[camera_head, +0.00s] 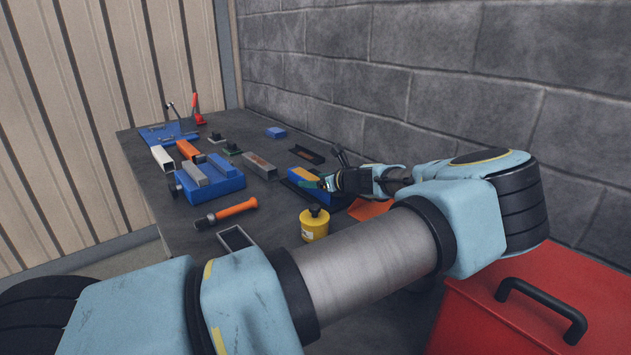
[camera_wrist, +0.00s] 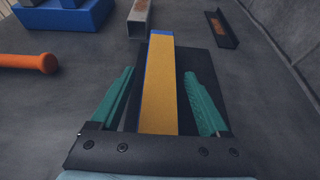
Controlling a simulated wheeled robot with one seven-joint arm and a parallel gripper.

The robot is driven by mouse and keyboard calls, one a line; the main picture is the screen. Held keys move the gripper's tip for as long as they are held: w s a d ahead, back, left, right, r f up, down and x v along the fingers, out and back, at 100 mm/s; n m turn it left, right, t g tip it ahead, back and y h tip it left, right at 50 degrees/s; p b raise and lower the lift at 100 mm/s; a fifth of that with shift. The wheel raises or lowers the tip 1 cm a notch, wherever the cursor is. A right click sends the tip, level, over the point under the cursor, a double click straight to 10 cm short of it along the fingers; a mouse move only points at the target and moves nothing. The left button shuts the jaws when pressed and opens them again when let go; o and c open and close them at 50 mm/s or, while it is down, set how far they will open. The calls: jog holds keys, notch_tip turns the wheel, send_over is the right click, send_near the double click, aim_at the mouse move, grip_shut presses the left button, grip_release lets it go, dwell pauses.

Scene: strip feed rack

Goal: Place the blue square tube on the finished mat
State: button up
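The blue square tube (camera_head: 303,176) lies near the right side of the dark table, with a yellow upper face and blue showing at its end. In the wrist view the tube (camera_wrist: 160,85) runs lengthwise between my fingers, over a flat black mat or tray (camera_wrist: 205,65). I cannot tell whether this is the finished mat. My gripper (camera_head: 326,182) is at the tube's near end. In the wrist view my gripper (camera_wrist: 159,74) has its teal fingers on either side of the tube, with gaps on both sides. The tube's near end is hidden behind the gripper body.
A blue fixture (camera_head: 222,184), an orange-handled tool (camera_head: 226,213) and a grey tube (camera_head: 260,164) lie to the left. A yellow pot (camera_head: 314,226) stands in front, near an orange sheet (camera_head: 367,209). A dark channel (camera_head: 307,154) lies behind. A red box (camera_head: 560,280) is at right, the block wall beyond.

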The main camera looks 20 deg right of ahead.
jog(key=shift+r, duration=0.1)
jog(key=shift+s+d+r, duration=0.1)
jog(key=shift+s, duration=0.05)
jog(key=b+v, duration=0.2)
jog(key=v, duration=0.9)
jog(key=shift+s+r+b, duration=0.15)
jog(key=shift+s+b, duration=0.15)
